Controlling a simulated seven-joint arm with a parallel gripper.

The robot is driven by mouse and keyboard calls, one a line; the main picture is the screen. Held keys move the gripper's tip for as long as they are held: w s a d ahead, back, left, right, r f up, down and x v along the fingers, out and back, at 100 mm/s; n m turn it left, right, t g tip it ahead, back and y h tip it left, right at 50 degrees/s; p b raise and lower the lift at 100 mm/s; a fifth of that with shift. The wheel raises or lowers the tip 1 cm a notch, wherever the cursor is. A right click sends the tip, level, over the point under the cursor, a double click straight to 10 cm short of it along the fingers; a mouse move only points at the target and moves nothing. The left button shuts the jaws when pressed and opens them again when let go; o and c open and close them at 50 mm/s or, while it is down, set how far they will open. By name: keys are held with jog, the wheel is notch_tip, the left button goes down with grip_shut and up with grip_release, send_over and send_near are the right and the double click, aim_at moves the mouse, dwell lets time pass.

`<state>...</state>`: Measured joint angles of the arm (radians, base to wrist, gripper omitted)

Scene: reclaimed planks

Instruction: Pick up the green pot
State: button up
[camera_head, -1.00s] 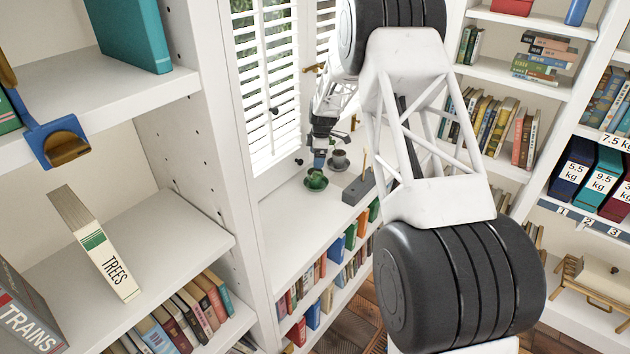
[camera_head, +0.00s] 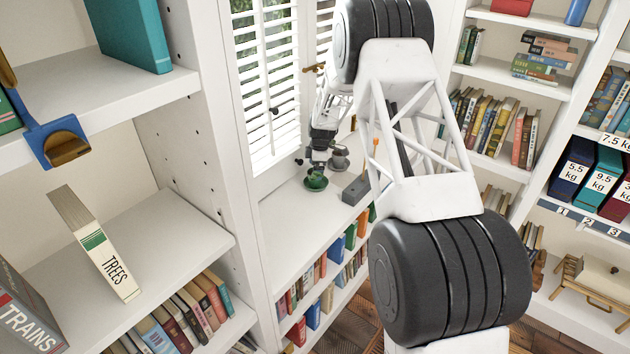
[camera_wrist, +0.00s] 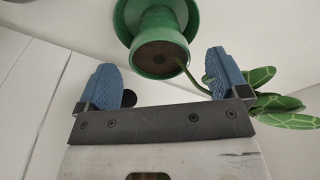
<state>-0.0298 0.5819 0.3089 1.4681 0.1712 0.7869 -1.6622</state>
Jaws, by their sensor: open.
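The green pot (camera_head: 315,181) stands on a green saucer on the white shelf top below the window, and looks upright. In the wrist view the pot (camera_wrist: 160,57) shows brown soil and a thin green stem leading to broad green leaves (camera_wrist: 270,98) at the right. My gripper (camera_head: 318,165) is right above the pot in the head view. In the wrist view my gripper (camera_wrist: 163,65) is open, its two blue fingers spread to the left and right, with the pot's rim between and slightly beyond the tips. I cannot tell whether a finger touches the plant.
A grey cup (camera_head: 339,158) stands close behind the pot to the right. A grey box (camera_head: 356,190) with an orange-tipped stick is right of it. White window shutters (camera_head: 268,90) rise behind. The shelf top in front (camera_head: 300,225) is clear.

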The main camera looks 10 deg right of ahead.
jog(key=shift+a+f, duration=0.15)
jog(key=shift+f, duration=0.95)
jog(key=shift+c, duration=0.2)
jog(key=c, duration=1.2)
jog(key=shift+r, duration=0.15)
jog(key=shift+r, duration=1.4)
jog(key=shift+s+r, duration=0.25)
jog(key=shift+r, duration=0.05)
jog(key=s, duration=0.5)
jog(key=s+r, duration=0.1)
jog(key=s, duration=0.4)
jog(key=s+d, duration=0.1)
jog(key=s, duration=0.4)
jog(key=shift+s+r, duration=0.2)
jog(key=shift+s, duration=0.05)
